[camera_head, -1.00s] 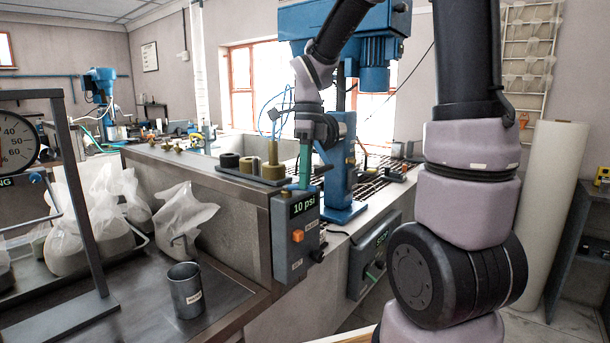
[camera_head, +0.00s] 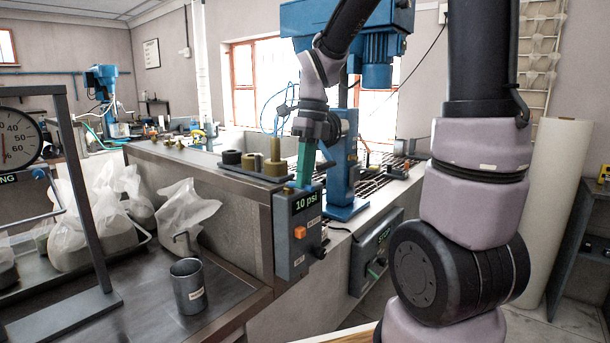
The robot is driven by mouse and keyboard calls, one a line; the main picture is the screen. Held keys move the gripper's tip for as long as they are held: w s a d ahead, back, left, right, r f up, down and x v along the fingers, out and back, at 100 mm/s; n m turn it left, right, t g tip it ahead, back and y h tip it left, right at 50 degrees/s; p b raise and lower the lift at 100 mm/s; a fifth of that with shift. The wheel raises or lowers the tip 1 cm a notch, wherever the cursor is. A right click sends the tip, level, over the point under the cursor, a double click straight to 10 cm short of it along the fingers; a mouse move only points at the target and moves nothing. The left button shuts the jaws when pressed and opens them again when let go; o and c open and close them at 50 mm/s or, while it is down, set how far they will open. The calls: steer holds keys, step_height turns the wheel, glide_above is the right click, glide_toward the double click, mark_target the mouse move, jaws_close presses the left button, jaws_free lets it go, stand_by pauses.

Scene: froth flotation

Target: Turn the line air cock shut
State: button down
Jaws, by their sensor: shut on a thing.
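The grey air control box (camera_head: 297,262) hangs on the corner of the bench, with a green "10 psi" reading near its top. My gripper (camera_head: 298,184) comes down from above to the top edge of this box. Its green fingers lean, with their tips down and to the left. It is shut on what appears to be the line air cock at the top of the box. The cock's handle is hidden by the fingers, so I cannot tell how far it is turned.
An orange button (camera_head: 299,232) sits on the box front. Brass and black weights stand on a tray (camera_head: 240,172) just left of my gripper. The blue flotation machine (camera_head: 343,190) stands close on the right. A metal cup (camera_head: 188,287) is on the lower bench.

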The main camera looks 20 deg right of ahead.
steer(key=c, duration=0.8)
jaws_free()
steer(key=shift+c, duration=0.2)
step_height(320, 180, up, 11)
steer(key=w+d, duration=0.1)
steer(key=shift+d+f, duration=0.2)
steer(key=shift+d, duration=0.15)
steer(key=shift+w, duration=0.1)
steer(key=s+d+n+t, duration=0.2)
steer(key=s+n+t, duration=0.2)
steer(key=n, duration=0.8)
steer(key=s+d+n+t, duration=0.3)
steer(key=s+n+t, duration=0.1)
steer(key=n, duration=0.9)
steer(key=shift+s+r, duration=0.2)
steer(key=shift+s, duration=0.6)
